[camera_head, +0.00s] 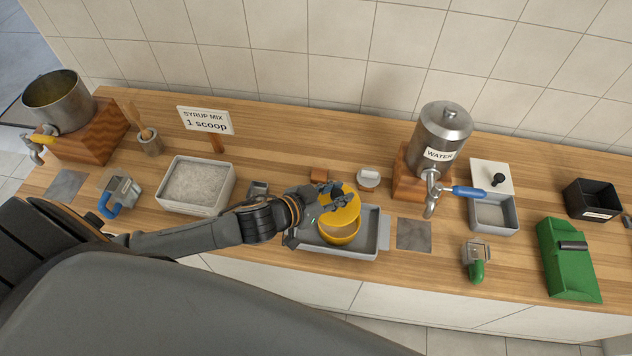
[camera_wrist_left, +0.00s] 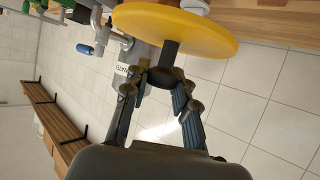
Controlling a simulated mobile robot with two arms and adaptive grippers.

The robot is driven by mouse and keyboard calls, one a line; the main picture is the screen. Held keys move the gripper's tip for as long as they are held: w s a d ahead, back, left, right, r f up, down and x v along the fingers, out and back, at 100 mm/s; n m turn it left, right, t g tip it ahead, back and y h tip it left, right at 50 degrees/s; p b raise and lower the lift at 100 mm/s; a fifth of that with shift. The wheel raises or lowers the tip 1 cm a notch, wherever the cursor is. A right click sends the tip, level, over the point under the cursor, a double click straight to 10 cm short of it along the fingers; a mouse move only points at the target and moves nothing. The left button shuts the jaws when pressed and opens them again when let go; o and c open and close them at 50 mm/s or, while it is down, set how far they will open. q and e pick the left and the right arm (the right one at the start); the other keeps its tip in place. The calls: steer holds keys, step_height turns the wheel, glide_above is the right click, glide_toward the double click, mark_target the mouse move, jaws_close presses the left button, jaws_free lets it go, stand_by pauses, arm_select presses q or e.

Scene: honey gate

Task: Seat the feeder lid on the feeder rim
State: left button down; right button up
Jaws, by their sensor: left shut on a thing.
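The yellow feeder lid (camera_head: 346,212) is in my left gripper (camera_head: 334,193), which is shut on its dark knob. In the left wrist view the lid (camera_wrist_left: 185,27) is a yellow disc, and its dark stem (camera_wrist_left: 169,50) sits between the fingers of my left gripper (camera_wrist_left: 172,78). The yellow feeder (camera_head: 341,238) stands in a grey tray (camera_head: 367,248). The lid is over the far part of the feeder and looks tilted; the feeder's near opening shows pale inside. Whether lid and rim touch cannot be told. My right gripper is not in view.
A water dispenser (camera_head: 442,138) with a blue tap handle stands to the right on a wooden block. A white container of white grains (camera_head: 196,186) stands left of the tray. A green-handled scoop (camera_head: 476,262) and a green box (camera_head: 567,260) lie right. A grey mat (camera_head: 414,235) is bare.

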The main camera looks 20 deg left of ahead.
arm_select(q)
steer(key=shift+d+r, duration=0.1)
steer(key=shift+d, duration=0.35)
steer(key=shift+w+d, duration=0.2)
steer(key=shift+d, duration=0.1)
steer(key=shift+a+p, duration=0.15)
steer(key=shift+p, duration=0.15)
steer(key=shift+f+b, duration=0.45)
steer(key=shift+f, duration=0.55)
steer(key=shift+f+b, duration=0.35)
steer(key=shift+b, duration=0.05)
steer(key=shift+f+b, duration=0.45)
steer(key=shift+f, duration=0.3)
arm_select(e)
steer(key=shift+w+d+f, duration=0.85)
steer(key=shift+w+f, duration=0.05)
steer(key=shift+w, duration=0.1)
